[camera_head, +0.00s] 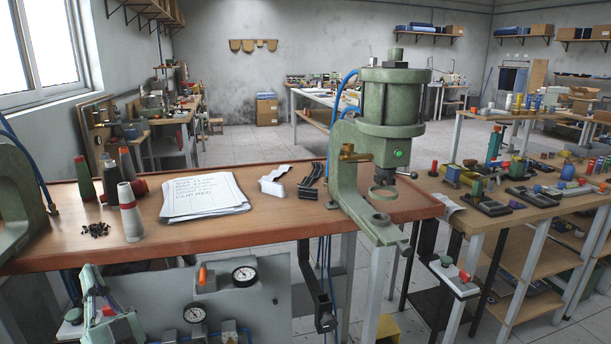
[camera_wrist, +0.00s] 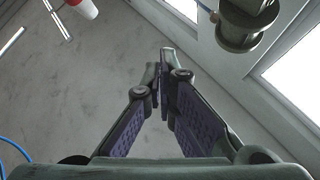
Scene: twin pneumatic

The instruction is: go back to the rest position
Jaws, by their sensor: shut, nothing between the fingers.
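My gripper (camera_wrist: 165,60) shows in the wrist view, with its two purple-padded fingers meeting at the tips and nothing between them. A grey wall lies behind the fingers. A red and white object (camera_wrist: 82,8) is at the top left of that view, apart from the fingers. A metal cylinder part (camera_wrist: 247,22) is at the top right, also apart from them.
A wooden bench (camera_head: 290,222) carries a green press (camera_head: 390,105), papers (camera_head: 203,194), thread cones (camera_head: 131,222) and small black parts (camera_head: 95,229). A panel with gauges (camera_head: 240,300) is below it. A side table (camera_head: 481,218) holds many parts. Open floor (camera_head: 245,150) lies behind.

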